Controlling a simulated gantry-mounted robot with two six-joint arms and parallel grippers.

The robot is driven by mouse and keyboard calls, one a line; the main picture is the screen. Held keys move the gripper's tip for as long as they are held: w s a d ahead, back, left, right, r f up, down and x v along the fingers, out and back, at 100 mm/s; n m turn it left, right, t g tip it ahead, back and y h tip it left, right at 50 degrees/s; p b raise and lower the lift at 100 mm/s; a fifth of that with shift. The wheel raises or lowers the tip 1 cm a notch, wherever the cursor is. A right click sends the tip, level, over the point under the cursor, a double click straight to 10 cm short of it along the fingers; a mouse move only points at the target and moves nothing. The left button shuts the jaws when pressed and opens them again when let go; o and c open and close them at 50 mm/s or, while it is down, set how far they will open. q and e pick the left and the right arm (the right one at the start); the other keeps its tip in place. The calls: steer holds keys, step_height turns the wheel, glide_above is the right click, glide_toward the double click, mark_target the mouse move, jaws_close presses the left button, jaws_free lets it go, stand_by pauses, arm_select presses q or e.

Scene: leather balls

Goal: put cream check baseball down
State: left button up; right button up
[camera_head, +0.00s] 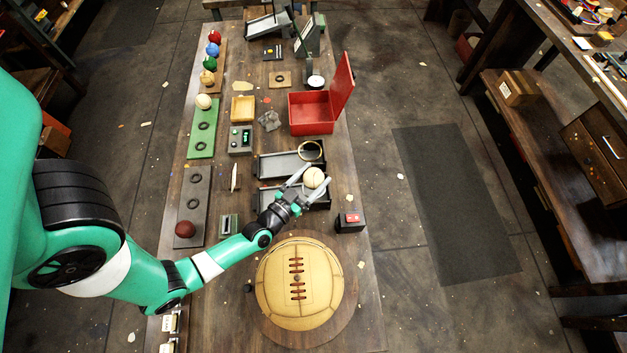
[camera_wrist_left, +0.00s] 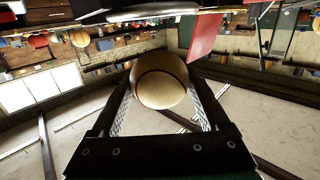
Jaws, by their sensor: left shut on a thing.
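The cream ball (camera_head: 314,177) is between the fingers of my left gripper (camera_head: 309,181), which is shut on it. It is above or at the right end of the nearer black tray (camera_head: 270,200) in the head view; its exact height is hard to tell. In the left wrist view, the ball (camera_wrist_left: 160,78) fills the gap between the two fingers of my left gripper (camera_wrist_left: 160,100). A curved dark seam shows on it; a check pattern is not clear. My right gripper is not in view.
A black tray with a ring (camera_head: 310,151) stands just beyond. The large tan laced ball (camera_head: 300,284) sits nearer. A red open box (camera_head: 311,113) lies farther back. A small black box with a red top (camera_head: 350,222) stands to the right.

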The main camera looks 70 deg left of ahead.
mark_target(314, 185)
arm_select(q)
steer(key=shift+f+b, duration=1.15)
steer(key=shift+f, duration=1.35)
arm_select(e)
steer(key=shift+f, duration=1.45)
arm_select(q)
steer(key=shift+f, duration=0.2)
steer(key=o, duration=1.5)
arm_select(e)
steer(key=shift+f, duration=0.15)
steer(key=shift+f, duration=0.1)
arm_select(q)
steer(key=p+v, duration=0.2)
steer(key=v, duration=0.6)
step_height(314, 185, up, 8)
steer(key=p, duration=0.4)
steer(key=shift+w+a, duration=0.15)
steer(key=shift+w, duration=0.1)
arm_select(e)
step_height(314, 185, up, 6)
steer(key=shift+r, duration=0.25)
arm_select(q)
steer(key=shift+w, duration=0.1)
